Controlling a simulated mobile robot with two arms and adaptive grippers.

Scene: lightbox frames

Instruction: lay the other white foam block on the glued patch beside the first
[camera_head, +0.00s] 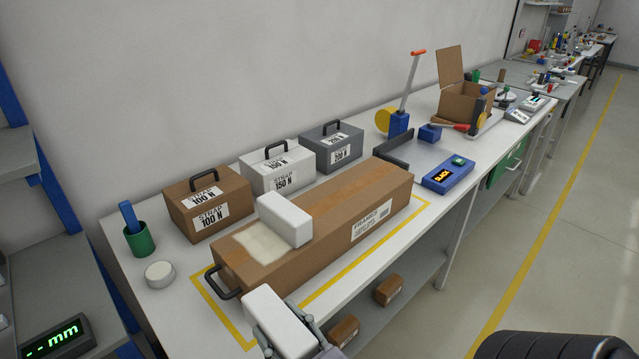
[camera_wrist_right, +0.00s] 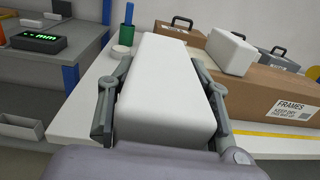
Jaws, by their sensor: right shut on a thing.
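The long brown carton (camera_head: 340,235) lies on the white bench, with a pale, shiny glued patch (camera_head: 262,248) on its top near the handled end. The first white foam block (camera_head: 285,219) lies on the carton top at the far side of the patch; it also shows in the right wrist view (camera_wrist_right: 229,53). My right gripper (camera_head: 290,335) is shut on the other white foam block (camera_head: 272,318), whose long body sticks out between the fingers in the right wrist view (camera_wrist_right: 165,85). It is held off the carton's near end, apart from it. My left gripper is out of view.
Brown (camera_head: 207,203), white (camera_head: 278,168) and grey (camera_head: 331,146) handled weight boxes stand behind the carton. A green cup (camera_head: 139,239) and a round white lid (camera_head: 160,274) stand left. A blue device (camera_head: 448,175) reading SLACK sits right. Yellow tape (camera_head: 345,268) frames the carton.

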